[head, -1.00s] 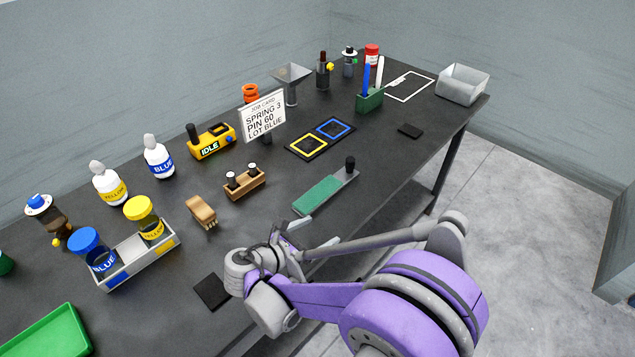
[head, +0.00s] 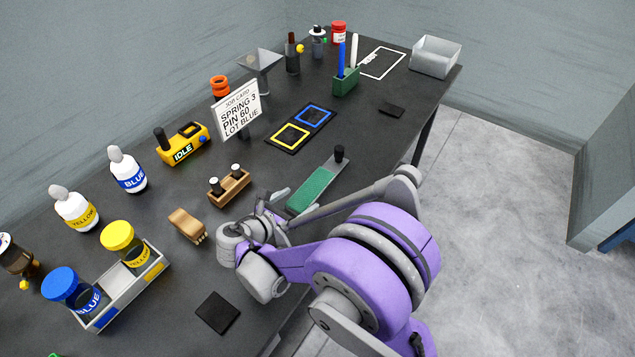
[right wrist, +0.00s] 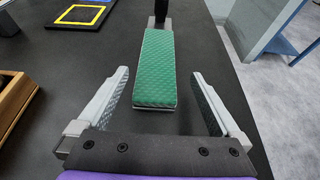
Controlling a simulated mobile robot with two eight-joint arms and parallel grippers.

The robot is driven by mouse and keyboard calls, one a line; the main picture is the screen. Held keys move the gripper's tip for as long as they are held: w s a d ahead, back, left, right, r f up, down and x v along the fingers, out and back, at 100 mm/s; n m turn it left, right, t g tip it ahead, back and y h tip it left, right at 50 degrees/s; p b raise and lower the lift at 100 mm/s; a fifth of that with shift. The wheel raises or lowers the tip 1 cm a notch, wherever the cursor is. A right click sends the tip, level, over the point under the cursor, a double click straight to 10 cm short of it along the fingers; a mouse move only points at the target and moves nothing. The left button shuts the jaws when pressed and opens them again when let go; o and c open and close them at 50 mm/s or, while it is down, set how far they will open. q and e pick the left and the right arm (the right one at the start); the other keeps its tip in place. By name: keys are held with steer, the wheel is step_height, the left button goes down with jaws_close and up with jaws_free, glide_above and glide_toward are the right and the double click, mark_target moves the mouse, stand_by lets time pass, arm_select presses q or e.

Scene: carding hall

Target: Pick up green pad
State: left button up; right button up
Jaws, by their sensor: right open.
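The green pad (head: 314,189) is a long, textured green block on a grey plate with a black knob (head: 339,153) at its far end. It lies on the dark table near the front edge. In the right wrist view the green pad (right wrist: 155,70) lies ahead, with its near end between the fingertips. My right gripper (right wrist: 160,85) is open and empty, with one finger on each side of the pad's near end and no visible contact. In the head view my right gripper (head: 284,210) is just at the near side of the pad, partly hidden by my arm. My left gripper is not in view.
A wooden block with two pegs (head: 230,186) and a tan wooden brush (head: 188,226) stand left of the pad. A black mat with yellow and blue squares (head: 284,147) lies behind it. A black square (head: 218,312) lies near the front. The table right of the pad is clear.

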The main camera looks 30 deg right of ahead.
mark_target(306, 194)
steer(key=x, duration=0.5)
steer(key=shift+w+a+f, duration=0.1)
steer(key=shift+w+a, duration=0.05)
steer(key=c, duration=1.5)
